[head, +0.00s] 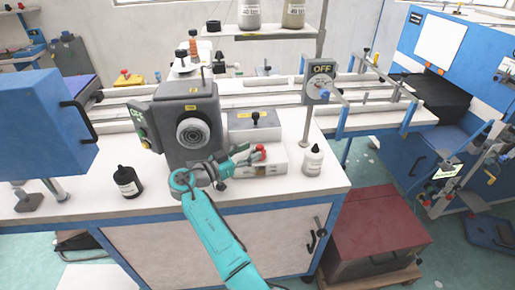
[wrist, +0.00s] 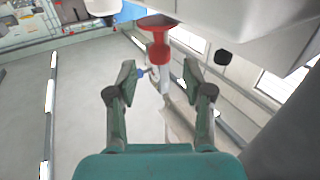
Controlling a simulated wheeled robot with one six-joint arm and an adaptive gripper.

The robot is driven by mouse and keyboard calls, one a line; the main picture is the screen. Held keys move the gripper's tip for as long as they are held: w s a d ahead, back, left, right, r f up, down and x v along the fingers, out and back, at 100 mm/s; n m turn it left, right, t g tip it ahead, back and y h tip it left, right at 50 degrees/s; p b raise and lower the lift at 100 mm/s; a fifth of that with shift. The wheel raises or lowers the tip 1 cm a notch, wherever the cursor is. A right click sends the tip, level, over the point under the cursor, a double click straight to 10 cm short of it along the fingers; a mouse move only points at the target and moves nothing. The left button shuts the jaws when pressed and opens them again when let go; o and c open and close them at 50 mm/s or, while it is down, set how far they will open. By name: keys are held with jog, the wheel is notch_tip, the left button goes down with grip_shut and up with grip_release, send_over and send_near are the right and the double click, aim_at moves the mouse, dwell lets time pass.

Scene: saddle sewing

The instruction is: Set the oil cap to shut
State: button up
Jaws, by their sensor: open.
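A red cap (wrist: 157,28) on a thin stem shows in the wrist view; I take it for the oil cap. It is on the underside of a pale grey body, and whether it is open or shut is unclear. My gripper (wrist: 157,80) is open, with the red stem's end lying between and just beyond its two fingers. No finger visibly touches it. In the head view the red cap (head: 261,150) shows at the tip of my gripper (head: 250,157), to the right of the grey machine head (head: 190,122).
A sign reading OFF (head: 321,69) stands behind. A dark red box (head: 372,235) is on the floor at right.

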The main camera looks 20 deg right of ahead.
jog(key=v, duration=0.7)
jog(key=shift+a, duration=0.25)
